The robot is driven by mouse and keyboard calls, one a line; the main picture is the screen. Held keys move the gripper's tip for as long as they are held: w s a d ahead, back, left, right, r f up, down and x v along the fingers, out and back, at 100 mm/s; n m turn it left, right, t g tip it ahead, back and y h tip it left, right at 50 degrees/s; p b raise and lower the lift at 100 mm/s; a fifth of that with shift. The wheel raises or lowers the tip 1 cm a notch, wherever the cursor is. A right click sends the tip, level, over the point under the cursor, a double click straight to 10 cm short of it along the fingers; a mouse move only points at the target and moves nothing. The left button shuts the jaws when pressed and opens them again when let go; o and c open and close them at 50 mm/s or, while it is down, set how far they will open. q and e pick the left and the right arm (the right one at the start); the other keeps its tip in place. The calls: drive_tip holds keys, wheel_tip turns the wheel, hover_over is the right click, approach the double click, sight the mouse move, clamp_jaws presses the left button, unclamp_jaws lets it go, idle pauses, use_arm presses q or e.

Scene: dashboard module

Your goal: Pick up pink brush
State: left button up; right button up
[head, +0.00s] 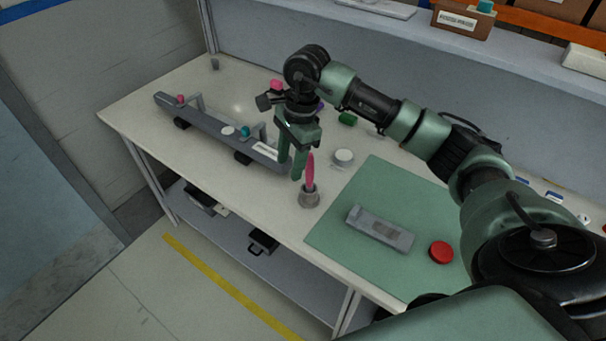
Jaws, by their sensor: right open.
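The pink brush (310,171) stands upright in a small grey holder (310,197) near the front edge of the workbench. My right gripper (292,170) points down just to the left of the brush, with its two green fingers apart. Its right finger looks very close to the brush, but I cannot tell whether they touch. Nothing shows between the fingers. My left gripper is not in view.
A long grey dashboard bar (215,130) lies to the left. A green mat (340,237) on the right bears a grey box-like part (380,230) and a red round piece (441,252). A white round piece (344,157) and a green block (347,118) are behind the brush.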

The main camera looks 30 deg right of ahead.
sight(310, 154)
drive_tip(key=d, duration=0.1)
drive_tip(key=d+h, duration=0.1)
drive_tip(key=d, duration=0.1)
drive_tip(key=d+r+h, duration=0.1)
drive_tip(key=shift+d, duration=0.4)
drive_tip(key=shift+s+d+f, duration=0.15)
drive_tip(key=shift+f, duration=0.25)
drive_tip(key=shift+f+p, duration=0.6)
drive_tip(key=shift+f, duration=0.2)
wheel_tip(310, 154, down, 5)
drive_tip(key=shift+s+r+p, duration=0.1)
drive_tip(key=shift+r+p, duration=0.1)
drive_tip(key=shift+p, duration=0.9)
drive_tip(key=shift+f, duration=0.25)
clamp_jaws()
